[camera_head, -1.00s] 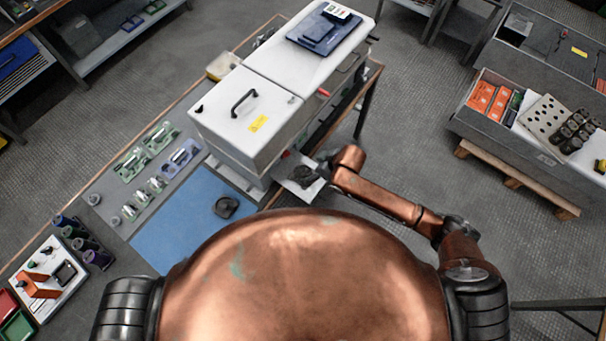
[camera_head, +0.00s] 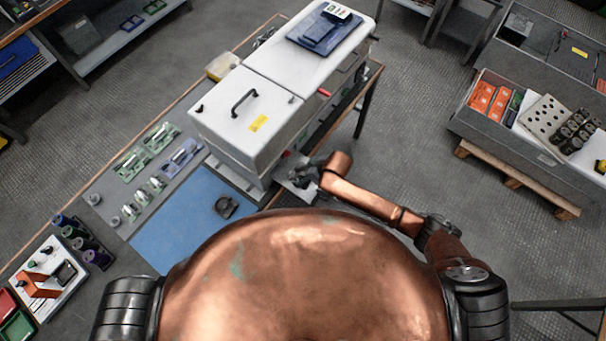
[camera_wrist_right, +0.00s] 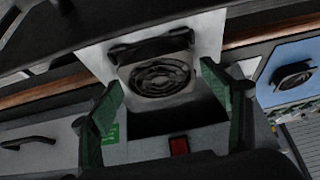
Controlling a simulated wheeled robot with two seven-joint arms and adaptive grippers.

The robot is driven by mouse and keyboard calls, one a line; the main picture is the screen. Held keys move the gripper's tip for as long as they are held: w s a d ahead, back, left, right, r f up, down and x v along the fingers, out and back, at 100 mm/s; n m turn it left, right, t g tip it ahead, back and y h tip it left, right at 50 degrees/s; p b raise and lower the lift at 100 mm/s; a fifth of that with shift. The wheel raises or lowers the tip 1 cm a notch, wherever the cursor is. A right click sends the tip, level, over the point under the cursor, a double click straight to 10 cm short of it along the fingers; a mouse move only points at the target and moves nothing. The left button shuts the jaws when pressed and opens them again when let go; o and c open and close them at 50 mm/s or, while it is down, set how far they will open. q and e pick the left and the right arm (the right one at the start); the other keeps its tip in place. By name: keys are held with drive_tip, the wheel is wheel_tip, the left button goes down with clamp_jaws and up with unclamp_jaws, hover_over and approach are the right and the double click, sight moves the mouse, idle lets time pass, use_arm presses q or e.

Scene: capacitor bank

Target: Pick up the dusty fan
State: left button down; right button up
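A dark, square-framed fan with a round grille (camera_wrist_right: 160,76) sits on a pale plate (camera_wrist_right: 97,62), seen in the right wrist view. In the head view the plate (camera_head: 283,167) sticks out from the near right side of the white cabinet (camera_head: 250,115). A second dark fan (camera_head: 226,207) lies on the blue mat; it also shows in the wrist view (camera_wrist_right: 292,75). I cannot tell dust on either. My right gripper (camera_head: 306,176) is at the plate; its fingers (camera_wrist_right: 160,80) are apart, one either side of the first fan, with no visible grip. My left gripper is not in view.
The cabinet wall rises close beside the plate. The blue mat (camera_head: 175,235) is mostly bare. Capacitor parts (camera_head: 150,170) stand along the bench at left. A crate with orange boxes (camera_head: 490,98) is at right, with clear floor between.

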drive_tip(key=c, duration=1)
drive_tip(key=shift+r, duration=0.1)
